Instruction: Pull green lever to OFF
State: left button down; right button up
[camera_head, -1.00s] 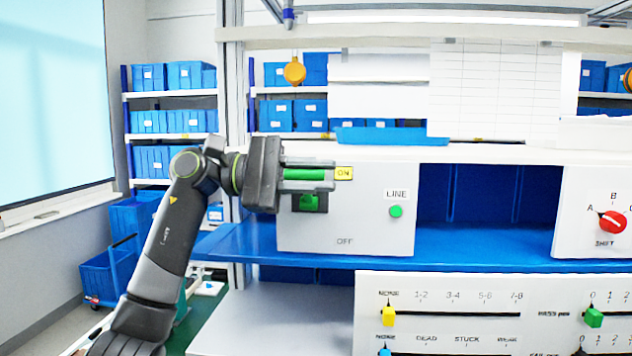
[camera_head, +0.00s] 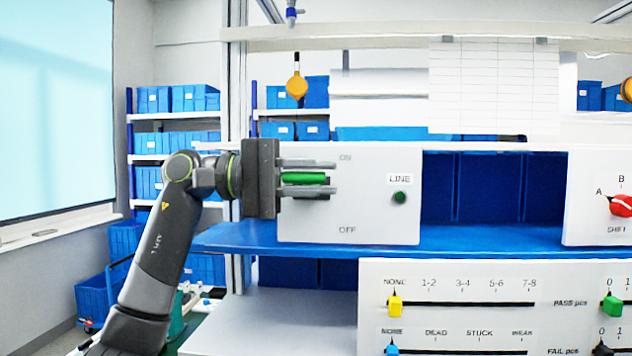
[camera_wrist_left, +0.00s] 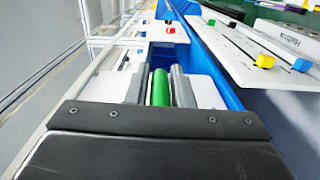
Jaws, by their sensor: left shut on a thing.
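The green lever (camera_head: 304,178) sits on the white LINE panel (camera_head: 375,222), between the printed words ON above and OFF below. My left gripper (camera_head: 308,178) comes in from the left, with one finger above the lever and one below, shut on it. In the left wrist view the green lever (camera_wrist_left: 160,88) lies between the two grey fingers. The round LINE lamp (camera_head: 399,198) is dark green. My right gripper is in neither view.
A blue shelf (camera_head: 460,240) runs under the panel. Below it is a panel of sliders with yellow (camera_head: 395,306) and green (camera_head: 613,304) knobs. At the right is a red SHIFT knob (camera_head: 621,205). Blue bins (camera_head: 480,188) stand between the panels.

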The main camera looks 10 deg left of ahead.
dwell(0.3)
pick_arm(q)
jog(key=c, duration=1.3)
grip_release()
jog(key=shift+a, duration=0.25)
jog(key=a+b, duration=0.3)
jog(key=a, duration=1.4)
